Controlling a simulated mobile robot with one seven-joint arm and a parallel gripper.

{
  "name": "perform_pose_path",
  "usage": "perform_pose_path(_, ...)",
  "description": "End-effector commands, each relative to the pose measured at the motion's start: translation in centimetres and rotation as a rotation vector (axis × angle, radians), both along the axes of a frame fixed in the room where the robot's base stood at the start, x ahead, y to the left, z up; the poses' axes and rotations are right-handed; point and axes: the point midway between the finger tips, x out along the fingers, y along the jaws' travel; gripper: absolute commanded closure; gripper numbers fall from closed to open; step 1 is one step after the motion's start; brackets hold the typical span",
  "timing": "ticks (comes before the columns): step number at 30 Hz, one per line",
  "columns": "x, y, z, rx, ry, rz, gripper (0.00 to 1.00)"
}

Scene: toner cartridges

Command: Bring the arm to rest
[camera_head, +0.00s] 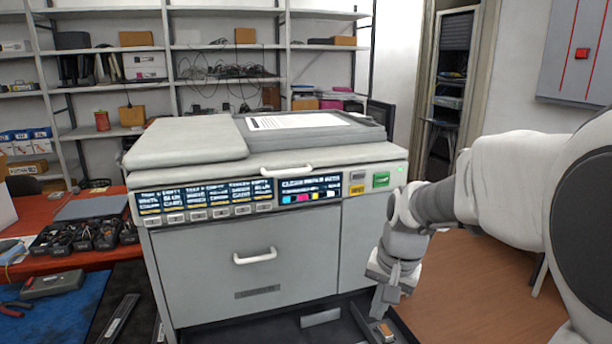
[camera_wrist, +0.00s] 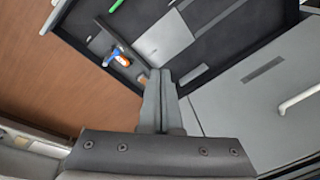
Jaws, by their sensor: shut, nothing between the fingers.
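My arm comes in from the right in the head view, bent at the elbow, with its forearm hanging down beside the printer's right front corner. My gripper (camera_head: 381,312) points down over a dark tray (camera_head: 407,330) low in front of the printer. In the wrist view my gripper (camera_wrist: 160,76) has its grey fingers together, with nothing held between them. The fingertips appear above the dark tray (camera_wrist: 262,35); I cannot tell how far above.
A large grey printer (camera_head: 230,230) with white handles fills the middle. A wooden surface (camera_head: 480,280) lies to the right. A red table (camera_head: 85,260) with black bins is at left. In the wrist view, a grey flat piece (camera_wrist: 163,38) and small coloured items lie in the tray.

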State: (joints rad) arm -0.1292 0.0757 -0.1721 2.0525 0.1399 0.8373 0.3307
Motion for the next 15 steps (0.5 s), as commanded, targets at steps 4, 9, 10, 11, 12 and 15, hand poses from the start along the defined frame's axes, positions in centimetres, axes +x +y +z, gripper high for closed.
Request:
perform_pose_path(4,-3.6,0.0,3.3,-0.013,-0.071,0.084,1.00)
perform_pose_path(9,-7.8,0.0,5.9,-0.049,-0.145,0.181,1.00)
perform_pose_path(10,-8.5,0.0,6.2,-0.056,-0.158,0.198,1.00)
perform_pose_path(11,-9.3,-0.1,6.5,-0.065,-0.171,0.214,1.00)
perform_pose_path(12,-10.2,-0.1,6.9,-0.078,-0.189,0.235,1.00)
perform_pose_path(15,-12.7,-0.2,7.6,-0.115,-0.230,0.289,1.00)
